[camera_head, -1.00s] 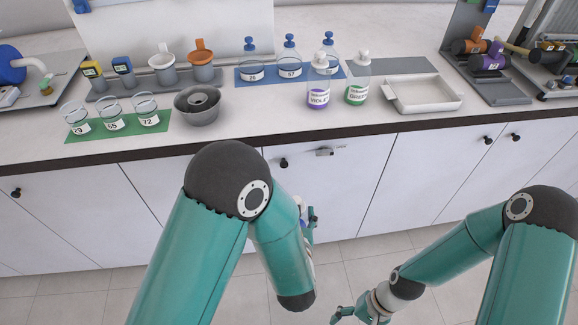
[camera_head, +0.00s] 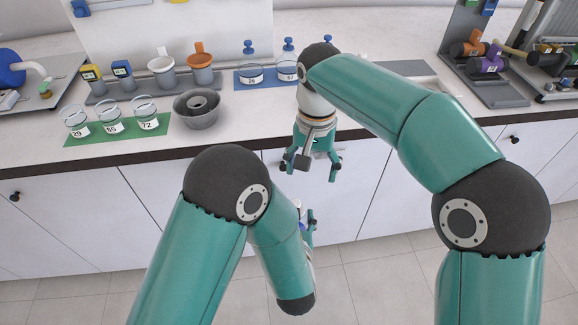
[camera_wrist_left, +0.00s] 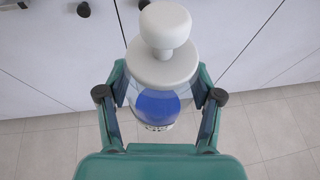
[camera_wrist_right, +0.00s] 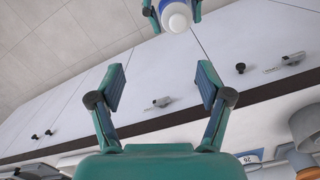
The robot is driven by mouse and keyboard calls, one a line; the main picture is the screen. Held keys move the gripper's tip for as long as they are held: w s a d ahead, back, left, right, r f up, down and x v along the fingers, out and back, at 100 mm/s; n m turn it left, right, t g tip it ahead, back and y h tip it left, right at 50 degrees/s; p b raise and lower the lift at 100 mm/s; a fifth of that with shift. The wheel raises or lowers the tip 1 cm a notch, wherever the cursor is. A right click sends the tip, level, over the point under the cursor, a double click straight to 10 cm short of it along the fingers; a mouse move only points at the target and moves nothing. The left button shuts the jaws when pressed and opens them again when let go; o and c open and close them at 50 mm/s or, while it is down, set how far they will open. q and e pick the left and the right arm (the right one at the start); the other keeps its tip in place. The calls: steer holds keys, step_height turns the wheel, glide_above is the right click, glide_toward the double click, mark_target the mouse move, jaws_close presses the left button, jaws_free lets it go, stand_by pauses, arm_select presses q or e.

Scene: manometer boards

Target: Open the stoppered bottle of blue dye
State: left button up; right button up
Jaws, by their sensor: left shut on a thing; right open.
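The bottle of blue dye (camera_wrist_left: 157,104) is clear, with blue liquid and a white mushroom-shaped stopper (camera_wrist_left: 165,27) seated in its top. My left gripper (camera_wrist_left: 161,96) is shut around the bottle's body and holds it upright in front of the cabinets. In the head view my left arm hides most of the bottle. In the right wrist view the stopper (camera_wrist_right: 176,17) shows at the top edge, beyond my fingertips. My right gripper (camera_head: 310,172) is open and empty, apart from the stopper, just in front of the counter edge.
The counter holds beakers on a green mat (camera_head: 95,133), a grey bowl (camera_head: 197,110) and blue-stoppered bottles on a blue mat (camera_head: 245,83). My right arm covers part of the counter's right side. Cabinet doors (camera_head: 385,165) stand behind the grippers; the floor in front is clear.

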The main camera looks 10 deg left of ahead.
steer(key=s+a+r+n, duration=0.1)
steer(key=s+a+r, duration=0.1)
steer(key=a, duration=0.2)
steer(key=shift+t, duration=0.3)
step_height(320, 180, down, 12)
steer(key=shift+s, duration=0.15)
steer(key=shift+a, duration=0.15)
steer(key=c, duration=1.4)
jaws_close()
steer(key=shift+s+a, duration=0.1)
steer(key=shift+r, duration=0.35)
